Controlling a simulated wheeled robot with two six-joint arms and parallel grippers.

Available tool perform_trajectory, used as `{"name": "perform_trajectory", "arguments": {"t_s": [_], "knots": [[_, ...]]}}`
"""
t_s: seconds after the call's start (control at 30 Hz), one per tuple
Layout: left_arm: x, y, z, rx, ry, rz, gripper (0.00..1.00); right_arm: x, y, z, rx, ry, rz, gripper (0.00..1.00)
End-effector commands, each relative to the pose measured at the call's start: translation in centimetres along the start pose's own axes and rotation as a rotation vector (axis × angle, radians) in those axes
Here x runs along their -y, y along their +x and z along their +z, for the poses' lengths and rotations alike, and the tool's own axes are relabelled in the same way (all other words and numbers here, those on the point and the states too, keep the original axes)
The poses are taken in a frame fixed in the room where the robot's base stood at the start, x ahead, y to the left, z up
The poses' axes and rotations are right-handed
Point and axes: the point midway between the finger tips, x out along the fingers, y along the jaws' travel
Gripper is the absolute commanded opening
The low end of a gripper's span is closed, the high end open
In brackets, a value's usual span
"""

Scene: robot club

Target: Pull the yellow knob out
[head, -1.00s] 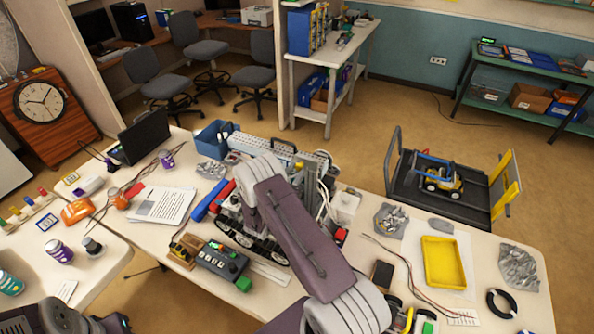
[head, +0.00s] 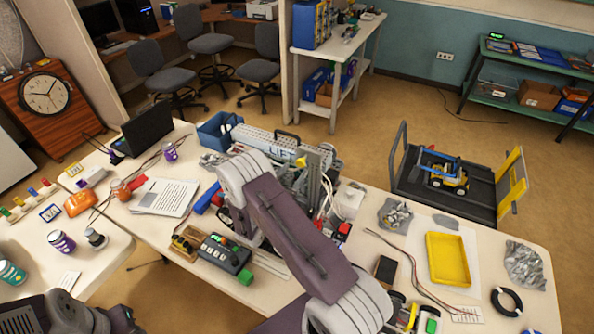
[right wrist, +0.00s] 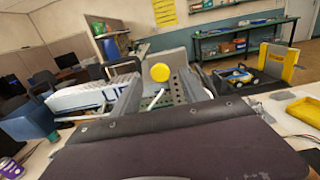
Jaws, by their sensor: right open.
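The yellow knob (head: 302,162) sits on a grey machine marked LIFT (head: 282,153) at the middle of the table. In the right wrist view the knob (right wrist: 160,72) is a round yellow disc near a pale rod and a perforated grey plate. My right gripper (head: 238,185) is over the machine, left of the knob in the head view and apart from it. It is open; its fingers are mostly hidden behind my wrist. My dark right-arm part fills the bottom of the wrist view. My left gripper does not show; only part of my left arm is at the bottom left.
A control box (head: 224,252) with a green end lies in front of the machine. A blue bin (head: 218,131) stands behind left. A yellow tray (head: 448,259) and a black ring (head: 506,301) lie at right. A laptop (head: 146,133) stands at far left.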

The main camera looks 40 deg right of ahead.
Motion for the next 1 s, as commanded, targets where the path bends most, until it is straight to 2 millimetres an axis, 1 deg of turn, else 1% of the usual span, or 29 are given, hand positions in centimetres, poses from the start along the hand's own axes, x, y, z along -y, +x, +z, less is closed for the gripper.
{"name": "perform_trajectory", "arguments": {"t_s": [0.03,0.13,0.2,0.33,0.43,0.83,0.9,0.97,1.0], "knots": [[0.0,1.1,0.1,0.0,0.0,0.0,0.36,-0.2,-1.3,-0.6,0.0,0.001,0.007,0.52],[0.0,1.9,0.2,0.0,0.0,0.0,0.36,-0.2,-3.5,-0.5,0.0,0.001,0.007,0.52],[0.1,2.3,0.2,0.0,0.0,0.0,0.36,-0.2,-4.6,-0.4,0.001,0.001,0.005,0.52],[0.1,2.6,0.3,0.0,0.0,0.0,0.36,-0.1,-5.9,-0.2,0.001,0.001,0.002,0.52],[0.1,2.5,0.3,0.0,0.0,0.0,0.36,0.0,-6.1,0.0,0.001,0.001,0.001,0.52],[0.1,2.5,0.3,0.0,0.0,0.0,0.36,0.0,-6.0,0.0,0.001,0.001,0.0,0.52],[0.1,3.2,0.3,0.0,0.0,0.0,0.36,0.2,-5.6,-0.3,0.003,0.013,-0.012,0.52],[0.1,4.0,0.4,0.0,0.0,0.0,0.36,0.1,-4.9,1.0,0.018,0.071,-0.033,0.52],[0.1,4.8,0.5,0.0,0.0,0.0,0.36,0.3,-4.2,2.5,0.032,0.126,-0.051,0.52]]}}
